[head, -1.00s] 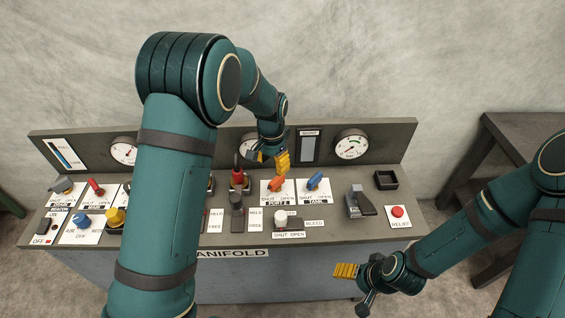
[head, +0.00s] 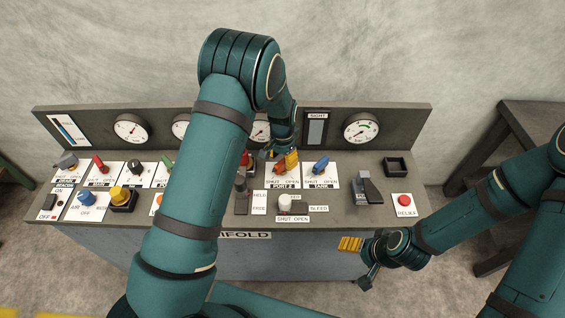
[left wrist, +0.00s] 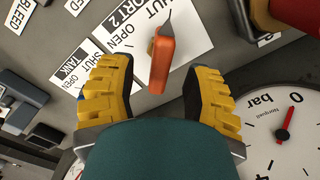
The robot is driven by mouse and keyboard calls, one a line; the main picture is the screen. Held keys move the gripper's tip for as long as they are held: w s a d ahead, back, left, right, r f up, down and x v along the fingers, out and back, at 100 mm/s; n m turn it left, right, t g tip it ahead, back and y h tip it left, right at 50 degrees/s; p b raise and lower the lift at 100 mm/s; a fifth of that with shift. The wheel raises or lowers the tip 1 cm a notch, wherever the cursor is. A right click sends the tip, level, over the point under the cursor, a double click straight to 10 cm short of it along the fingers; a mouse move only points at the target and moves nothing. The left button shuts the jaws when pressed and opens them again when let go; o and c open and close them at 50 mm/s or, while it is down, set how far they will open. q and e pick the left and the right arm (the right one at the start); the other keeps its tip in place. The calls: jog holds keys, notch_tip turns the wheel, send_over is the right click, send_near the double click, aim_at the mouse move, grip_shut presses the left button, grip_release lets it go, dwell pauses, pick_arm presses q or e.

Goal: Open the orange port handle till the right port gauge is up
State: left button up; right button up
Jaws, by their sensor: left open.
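The orange port handle (head: 279,167) stands on the white PORT 2 plate marked SHUT and OPEN; in the head view my gripper partly covers it. In the left wrist view the orange handle (left wrist: 161,62) lies between the two yellow fingers of my left gripper (left wrist: 157,75), which is open, with a gap on both sides. In the head view my left gripper (head: 290,160) is over the handle. A gauge (head: 260,131) behind it is partly hidden by my arm. A gauge with a red needle (left wrist: 286,130) is cut off in the left wrist view. My right gripper (head: 350,243) hangs off the front edge, its opening unclear.
The blue TANK handle (head: 321,166) is close on the right of the orange one. A red-topped control (head: 246,158) is close on the left. A white bleed knob (head: 285,202) and a black lever (head: 368,188) stand nearby. The gauge board (head: 400,125) rises behind.

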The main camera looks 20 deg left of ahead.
pick_arm(q)
jog(key=shift+f, duration=1.3)
grip_shut()
